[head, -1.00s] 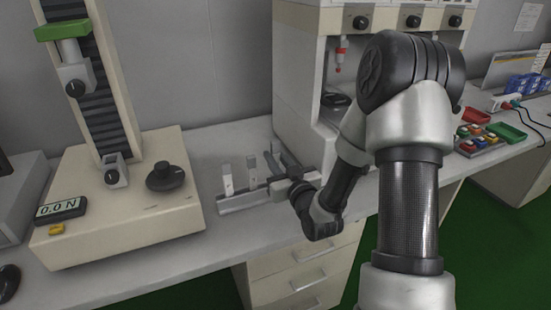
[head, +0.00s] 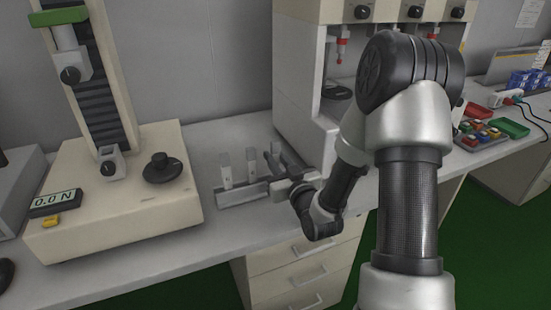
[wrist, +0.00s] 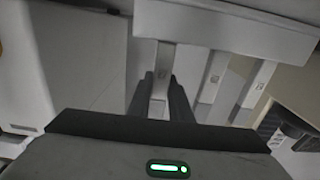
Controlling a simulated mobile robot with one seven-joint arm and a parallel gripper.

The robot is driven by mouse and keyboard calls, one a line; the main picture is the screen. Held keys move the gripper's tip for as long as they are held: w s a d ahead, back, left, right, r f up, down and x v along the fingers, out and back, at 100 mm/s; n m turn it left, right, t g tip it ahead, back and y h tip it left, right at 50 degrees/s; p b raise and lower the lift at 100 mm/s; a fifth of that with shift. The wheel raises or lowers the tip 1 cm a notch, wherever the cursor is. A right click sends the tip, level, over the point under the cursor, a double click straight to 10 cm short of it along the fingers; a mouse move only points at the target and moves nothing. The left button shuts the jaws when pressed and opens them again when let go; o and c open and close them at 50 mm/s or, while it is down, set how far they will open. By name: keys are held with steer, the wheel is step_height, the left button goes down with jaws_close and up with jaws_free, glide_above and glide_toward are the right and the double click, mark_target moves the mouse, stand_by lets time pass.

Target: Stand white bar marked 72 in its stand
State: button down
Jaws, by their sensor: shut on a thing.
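The grey stand (head: 243,193) lies on the bench right of the testing machine. Two white bars stand upright in it, a left one (head: 226,170) and a middle one (head: 252,164). My gripper (head: 274,165) is at the stand's right end, shut on a third white bar (head: 276,149). In the wrist view, my gripper (wrist: 163,84) has one finger on each side of the held bar (wrist: 165,60), which reaches the stand's edge (wrist: 225,28). I cannot tell whether it is fully seated. The marks are too small to read.
The cream testing machine (head: 115,205) with a black knob is to the left. A cream cabinet with dials (head: 300,75) rises close behind and right of my gripper. Coloured trays (head: 510,127) are far right. Bare bench lies in front of the stand.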

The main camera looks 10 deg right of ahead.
steer(key=shift+f, duration=0.1)
steer(key=c, duration=1.5)
jaws_free()
steer(key=shift+c, duration=0.2)
steer(key=shift+s, duration=0.15)
